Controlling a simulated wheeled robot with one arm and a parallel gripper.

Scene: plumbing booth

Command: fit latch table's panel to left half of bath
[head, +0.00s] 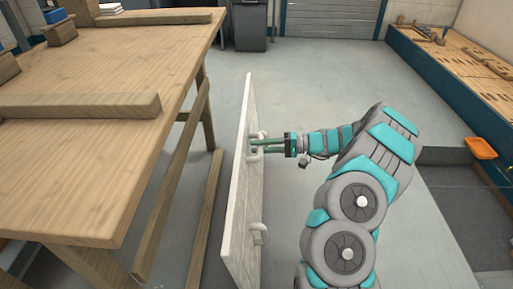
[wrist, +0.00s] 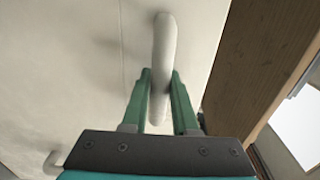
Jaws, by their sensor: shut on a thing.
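A white panel (head: 243,195) stands upright, edge-on, in the middle of the head view, held clear to the right of the wooden table. It has two pale handles on its right face. My gripper (head: 258,146) is shut on the farther handle (wrist: 163,60); its green fingers lie on both sides of that handle in the wrist view. The nearer handle (head: 258,234) is free. The panel's face (wrist: 70,70) fills much of the wrist view. I cannot tell whether its lower edge touches the floor. The bath is not in view.
The wooden table (head: 110,140) with wooden bars on top is close at left; its legs and rails run beside the panel. A workbench (head: 455,65) with tools stands far right. A dark bin (head: 249,25) is at the back. Grey floor (head: 310,85) beyond is clear.

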